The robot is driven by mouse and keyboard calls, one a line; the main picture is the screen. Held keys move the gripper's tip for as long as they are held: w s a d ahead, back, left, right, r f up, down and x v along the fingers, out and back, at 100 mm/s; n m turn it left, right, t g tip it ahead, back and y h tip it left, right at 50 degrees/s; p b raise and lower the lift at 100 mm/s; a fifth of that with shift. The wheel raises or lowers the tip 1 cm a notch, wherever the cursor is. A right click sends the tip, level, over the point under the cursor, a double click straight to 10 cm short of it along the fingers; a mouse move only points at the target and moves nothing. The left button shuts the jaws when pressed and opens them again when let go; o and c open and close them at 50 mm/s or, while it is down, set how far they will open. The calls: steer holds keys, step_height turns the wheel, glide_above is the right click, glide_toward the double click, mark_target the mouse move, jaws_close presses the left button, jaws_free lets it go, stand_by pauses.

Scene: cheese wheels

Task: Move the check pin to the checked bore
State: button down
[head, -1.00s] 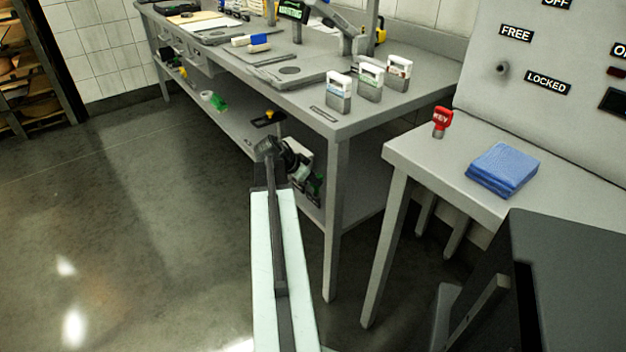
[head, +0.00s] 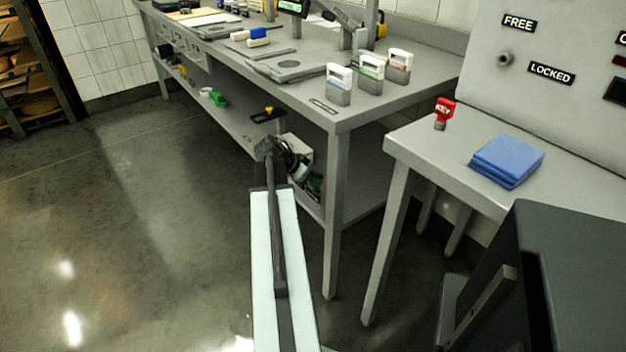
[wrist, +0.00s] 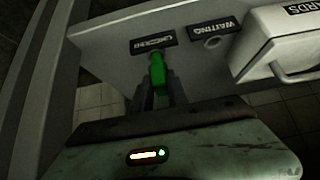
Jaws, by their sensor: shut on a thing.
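The green check pin (wrist: 157,73) shows in the wrist view between the two fingers of my gripper (wrist: 159,88), which is shut on it. The far end of the pin is close to the panel, just below the dark checked label (wrist: 148,45), whose text appears upside down. Whether the pin is inside the checked bore cannot be told, as that bore is hidden. The waiting bore (wrist: 213,42) is empty, beside the waiting label (wrist: 214,26). In the head view my gripper (head: 268,146) is small, near the bench's lower shelf, and the pin cannot be made out.
A white box with a handle (wrist: 285,45) stands right of the waiting bore. In the head view, the long bench (head: 400,103) has a leg right of my arm. Floor is clear at left.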

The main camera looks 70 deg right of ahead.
steer(key=shift+f+b, duration=0.95)
steer(key=shift+f, duration=0.1)
steer(key=c, duration=1.2)
jaws_free()
steer(key=p+v, duration=0.6)
steer(key=v, duration=0.1)
steer(key=shift+a+r, duration=0.25)
steer(key=shift+r, duration=0.05)
steer(key=shift+w, duration=0.15)
